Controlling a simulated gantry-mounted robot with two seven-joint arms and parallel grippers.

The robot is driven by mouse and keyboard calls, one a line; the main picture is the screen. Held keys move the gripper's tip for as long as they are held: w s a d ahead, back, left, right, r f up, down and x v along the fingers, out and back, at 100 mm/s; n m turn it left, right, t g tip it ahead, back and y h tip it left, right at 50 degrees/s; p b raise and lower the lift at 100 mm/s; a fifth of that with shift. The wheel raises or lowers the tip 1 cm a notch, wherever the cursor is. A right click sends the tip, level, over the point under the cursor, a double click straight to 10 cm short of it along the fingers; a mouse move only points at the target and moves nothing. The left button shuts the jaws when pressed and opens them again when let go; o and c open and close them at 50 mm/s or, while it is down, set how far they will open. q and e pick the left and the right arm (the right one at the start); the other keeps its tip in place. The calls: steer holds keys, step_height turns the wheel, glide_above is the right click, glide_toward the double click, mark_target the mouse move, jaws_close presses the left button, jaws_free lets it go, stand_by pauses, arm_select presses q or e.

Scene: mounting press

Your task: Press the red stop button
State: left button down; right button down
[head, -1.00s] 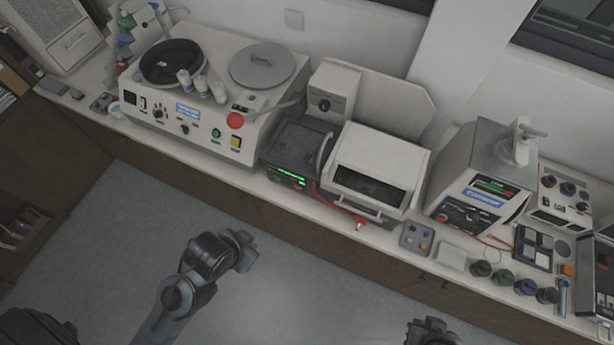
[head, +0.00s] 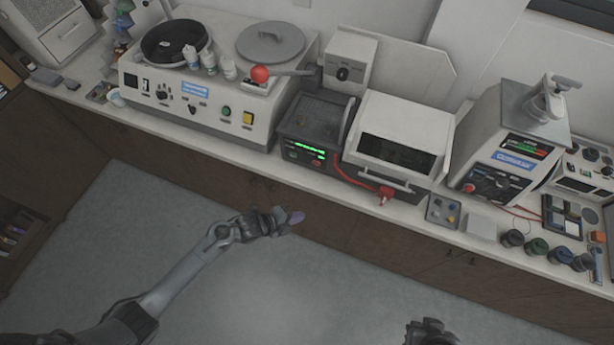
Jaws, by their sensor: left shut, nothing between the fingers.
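Several red parts show, and I cannot tell for certain which is the stop button. A small red round part (head: 470,187) is on the lower front of the white machine (head: 515,110) at the right. A bigger red ball (head: 260,74) is on the end of a lever above the left machine (head: 200,95). My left gripper (head: 296,217) is shut and empty, over the floor in front of the bench, apart from every machine. My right gripper (head: 430,330) is partly cut off at the bottom edge; its fingers are unclear.
The bench (head: 220,148) runs across the view, crowded with machines. A dark unit (head: 318,120) with a green display and a white box (head: 400,130) stand mid-bench. A red cable (head: 355,178) lies before them. Several small jars (head: 537,247) stand at the right. The floor in front is clear.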

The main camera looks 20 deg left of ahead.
mark_target(316, 163)
arm_select(q)
steer(key=w+a+r+t+b, duration=0.1)
steer(key=w+r, duration=0.1)
steer(key=w, duration=0.5)
steer(key=shift+a+r, duration=0.3)
steer(key=shift+r, duration=0.1)
steer(key=shift+w+b, duration=0.15)
steer(key=shift+b, duration=0.2)
steer(key=w+b, duration=0.5)
steer(key=w, duration=0.2)
steer(key=shift+w+d+f, duration=0.1)
steer(key=shift+w+f, duration=0.05)
steer(key=shift+w, duration=0.1)
steer(key=shift+w+b, duration=0.4)
steer(key=shift+w, duration=0.1)
